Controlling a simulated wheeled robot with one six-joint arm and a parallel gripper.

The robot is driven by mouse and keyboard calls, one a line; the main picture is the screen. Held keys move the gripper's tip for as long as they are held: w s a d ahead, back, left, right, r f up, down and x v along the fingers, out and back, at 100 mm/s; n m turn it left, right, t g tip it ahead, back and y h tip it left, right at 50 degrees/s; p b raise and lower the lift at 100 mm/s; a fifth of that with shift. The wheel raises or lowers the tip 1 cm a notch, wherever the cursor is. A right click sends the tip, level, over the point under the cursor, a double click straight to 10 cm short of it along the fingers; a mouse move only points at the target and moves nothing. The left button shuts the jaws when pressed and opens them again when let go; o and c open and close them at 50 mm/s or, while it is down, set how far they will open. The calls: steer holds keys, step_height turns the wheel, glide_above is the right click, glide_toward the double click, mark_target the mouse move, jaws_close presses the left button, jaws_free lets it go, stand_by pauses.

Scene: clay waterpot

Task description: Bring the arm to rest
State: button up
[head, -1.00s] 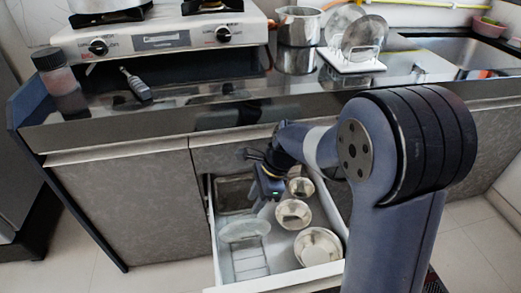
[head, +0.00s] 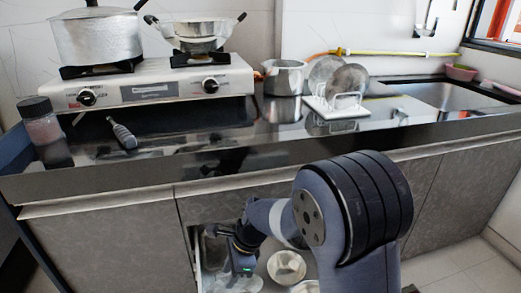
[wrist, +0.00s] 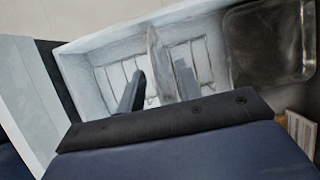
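My gripper (wrist: 161,76) is open in the wrist view, with its two dark fingers apart. A thin greyish, see-through piece (wrist: 158,52) stands between and beyond them, seen nearly edge-on; I cannot tell whether a finger touches it. In the head view my arm bends down over the open drawer (head: 196,262), and the wrist end is low inside it. The fingertips are hard to make out there. A clear dish (head: 236,286) shows below the wrist, partly cut off by the picture's lower edge.
Metal bowls (head: 286,267) sit in the drawer to the right of my wrist. A dark tray (wrist: 265,45) lies in it too. The counter (head: 225,150) above holds a stove (head: 150,85), a seasoning jar (head: 41,122), a steel pot (head: 284,77) and a plate rack (head: 338,104).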

steer(key=shift+r, duration=0.15)
step_height(320, 180, down, 4)
steer(key=b, duration=0.2)
steer(key=shift+f+b, duration=0.2)
steer(key=shift+b, duration=0.15)
steer(key=p+v, duration=0.6)
steer(key=v, duration=0.7)
steer(key=b+x, duration=0.5)
steer(key=x, duration=0.7)
steer(key=shift+a+f+b, duration=0.15)
steer(key=shift+f+b, duration=0.05)
steer(key=shift+b, duration=0.15)
step_height(320, 180, up, 11)
steer(key=p, duration=0.6)
steer(key=w+d+r+n+g+h+p, duration=0.1)
steer(key=d+r+n+p, duration=0.5)
steer(key=p, duration=1.2)
steer(key=w+d+r+n+g+h+p, duration=0.1)
steer(key=w+d+r+n+p, duration=0.3)
steer(key=d+r+p, duration=1.1)
steer(key=shift+r+n+g+p, duration=0.5)
steer(key=shift+r+n+p, duration=0.95)
steer(key=shift+r+n, duration=0.4)
steer(key=shift+d+h, duration=0.1)
steer(key=shift+h, duration=0.2)
